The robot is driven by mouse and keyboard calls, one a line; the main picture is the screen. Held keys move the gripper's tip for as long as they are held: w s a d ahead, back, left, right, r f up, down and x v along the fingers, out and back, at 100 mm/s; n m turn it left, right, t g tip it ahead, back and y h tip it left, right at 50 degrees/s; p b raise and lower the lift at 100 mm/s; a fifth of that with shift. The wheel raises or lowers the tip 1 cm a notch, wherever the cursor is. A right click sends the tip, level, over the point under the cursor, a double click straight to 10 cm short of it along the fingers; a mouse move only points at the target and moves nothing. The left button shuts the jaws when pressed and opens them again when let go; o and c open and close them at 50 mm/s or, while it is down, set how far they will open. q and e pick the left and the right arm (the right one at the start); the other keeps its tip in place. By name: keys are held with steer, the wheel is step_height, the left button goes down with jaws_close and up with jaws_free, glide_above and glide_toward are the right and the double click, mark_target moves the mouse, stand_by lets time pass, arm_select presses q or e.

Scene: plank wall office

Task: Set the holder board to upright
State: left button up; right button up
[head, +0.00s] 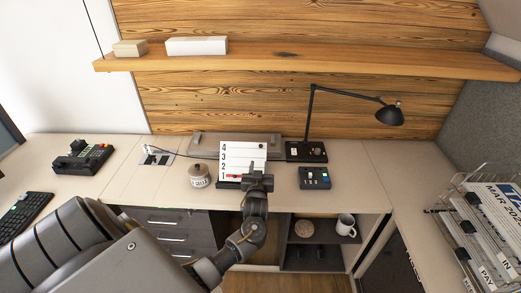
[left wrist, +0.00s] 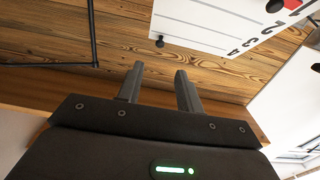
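The holder board (head: 240,157) is a white panel with horizontal lines and the numbers 4, 3 and 2 down its left side. It stands on the desk on a dark base, with a red piece low on its face. I cannot tell its exact lean. My left gripper (head: 258,180) is in front of its lower right part and hides that corner. In the left wrist view the board (left wrist: 225,22) shows at the top, with a small black knob at its edge. The left gripper's fingers (left wrist: 159,78) are apart with nothing between them. My right gripper is not in view.
A lidded jar (head: 199,176) stands left of the board. A wire rack (head: 485,220) is at far right. A wooden shelf (head: 300,60) runs above the desk.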

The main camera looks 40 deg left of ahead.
mark_target(261, 147)
arm_select(q)
steer(key=p+x, duration=0.1)
steer(key=x, duration=0.9)
steer(key=shift+w+a, duration=0.15)
steer(key=shift+w, duration=0.15)
steer(key=shift+c, duration=0.3)
jaws_close()
